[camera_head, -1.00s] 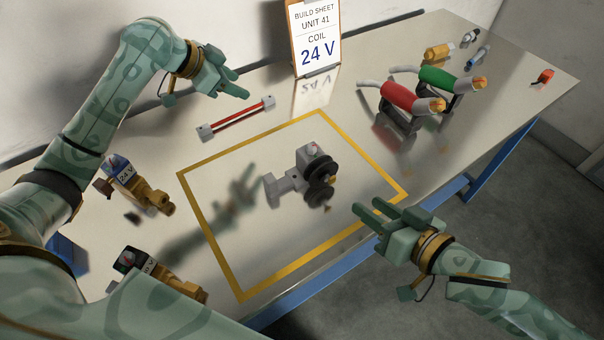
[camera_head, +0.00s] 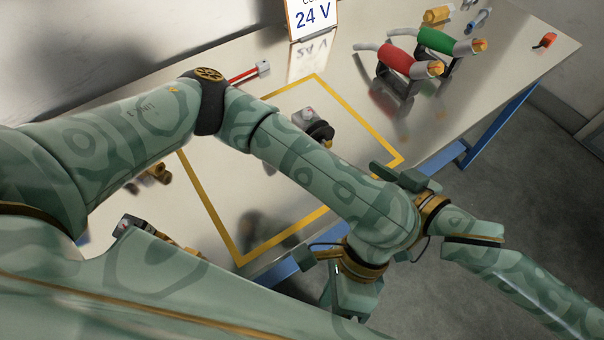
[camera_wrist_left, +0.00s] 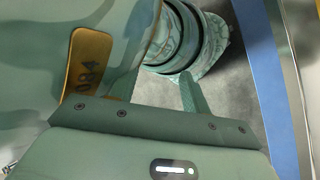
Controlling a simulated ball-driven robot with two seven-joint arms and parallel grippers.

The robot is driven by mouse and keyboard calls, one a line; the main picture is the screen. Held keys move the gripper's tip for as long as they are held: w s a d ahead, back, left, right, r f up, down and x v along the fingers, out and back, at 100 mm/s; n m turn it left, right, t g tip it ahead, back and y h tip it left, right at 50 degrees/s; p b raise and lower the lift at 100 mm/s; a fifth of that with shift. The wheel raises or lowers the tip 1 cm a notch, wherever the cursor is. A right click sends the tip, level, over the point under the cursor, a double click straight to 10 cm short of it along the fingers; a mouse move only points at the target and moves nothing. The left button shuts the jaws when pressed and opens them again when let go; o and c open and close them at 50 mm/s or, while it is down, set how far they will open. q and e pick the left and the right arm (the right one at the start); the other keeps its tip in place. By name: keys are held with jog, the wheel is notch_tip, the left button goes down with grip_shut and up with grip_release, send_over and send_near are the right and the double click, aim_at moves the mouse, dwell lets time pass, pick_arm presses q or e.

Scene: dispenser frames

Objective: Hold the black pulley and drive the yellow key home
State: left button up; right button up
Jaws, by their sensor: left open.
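The black pulley (camera_head: 320,131) sits on a grey housing (camera_head: 302,117) inside the yellow outline, partly covered by my left forearm. A small yellow bit, perhaps the yellow key (camera_head: 327,143), shows at the pulley's lower edge; its seating is unclear. My left gripper (camera_head: 350,298) hangs past the table's front edge, away from the pulley. In the left wrist view its fingers (camera_wrist_left: 160,90) are apart, with nothing seen held. My right gripper (camera_head: 388,175) is just beyond the outline's right corner, apart from the pulley. My left arm hides part of it, so its jaw gap is unclear.
Red (camera_head: 396,62) and green (camera_head: 436,42) cylinders on dark stands are at the back right. A build sheet reading 24 V (camera_head: 312,15) stands at the back. Brass valves (camera_head: 157,172) lie left, partly hidden. My left arm crosses above the marked area (camera_head: 285,222).

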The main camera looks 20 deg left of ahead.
pick_arm(q)
jog(key=w+a+m+t+y, duration=0.2)
jog(key=w+a+t, duration=0.1)
jog(key=w+a+m+t+y, duration=0.2)
jog(key=w+m+t+y, duration=0.1)
jog(key=w+a+r+m+t+y, duration=0.1)
jog(key=w+a+m+t+y, duration=0.1)
jog(key=w+a+t, duration=0.1)
jog(key=shift+w+a+r+m+y, duration=0.1)
jog(key=shift+w+a+m+y, duration=0.2)
jog(key=w+a+r+m+t+y, duration=0.25)
jog(key=w+r+t, duration=0.25)
jog(key=w, duration=0.3)
jog(key=x, duration=1.6)
jog(key=shift+a+f, duration=0.1)
jog(key=shift+a, duration=0.35)
grip_shut()
